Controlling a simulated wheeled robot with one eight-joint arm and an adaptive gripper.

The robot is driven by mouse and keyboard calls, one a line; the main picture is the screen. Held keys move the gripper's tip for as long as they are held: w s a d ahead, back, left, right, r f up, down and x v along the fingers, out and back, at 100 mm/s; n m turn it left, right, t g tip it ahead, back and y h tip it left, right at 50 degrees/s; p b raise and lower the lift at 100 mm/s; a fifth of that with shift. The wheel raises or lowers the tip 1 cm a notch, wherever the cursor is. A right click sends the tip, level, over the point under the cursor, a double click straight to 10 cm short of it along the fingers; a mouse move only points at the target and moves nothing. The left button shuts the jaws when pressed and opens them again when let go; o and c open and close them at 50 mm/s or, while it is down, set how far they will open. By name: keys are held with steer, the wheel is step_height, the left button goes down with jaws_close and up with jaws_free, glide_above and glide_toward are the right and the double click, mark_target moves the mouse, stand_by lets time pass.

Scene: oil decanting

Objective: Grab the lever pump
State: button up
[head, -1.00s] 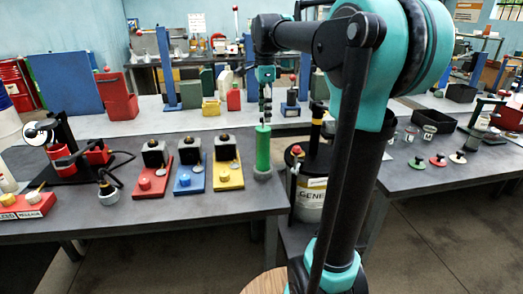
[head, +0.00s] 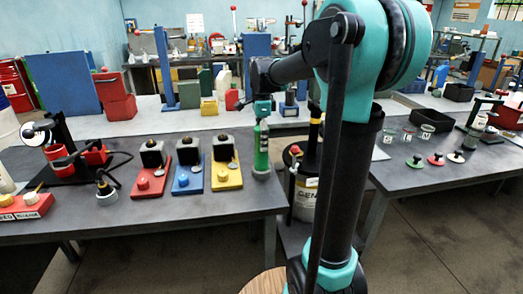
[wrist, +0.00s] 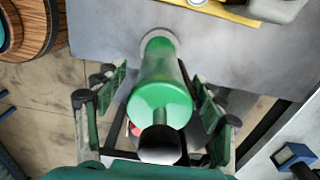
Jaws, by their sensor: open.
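A green cylinder (head: 262,152) stands upright in a grey round base at the right front corner of the near table; I take it to be the lever pump. In the wrist view the green body (wrist: 162,95) points towards the camera, with a dark and silvery fitting (wrist: 160,145) at its near end. My gripper (wrist: 158,80) is open, with one finger on each side of the cylinder. I cannot tell whether either finger touches it.
Red, blue (head: 188,179) and yellow (head: 227,175) plates with black-topped devices stand left of the cylinder. A labelled drum (head: 304,200) with a black and yellow post stands to its right, in the gap between tables. My arm hides part of it.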

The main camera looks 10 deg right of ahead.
steer(key=shift+c, duration=0.2)
jaws_close()
steer(key=shift+r, duration=0.1)
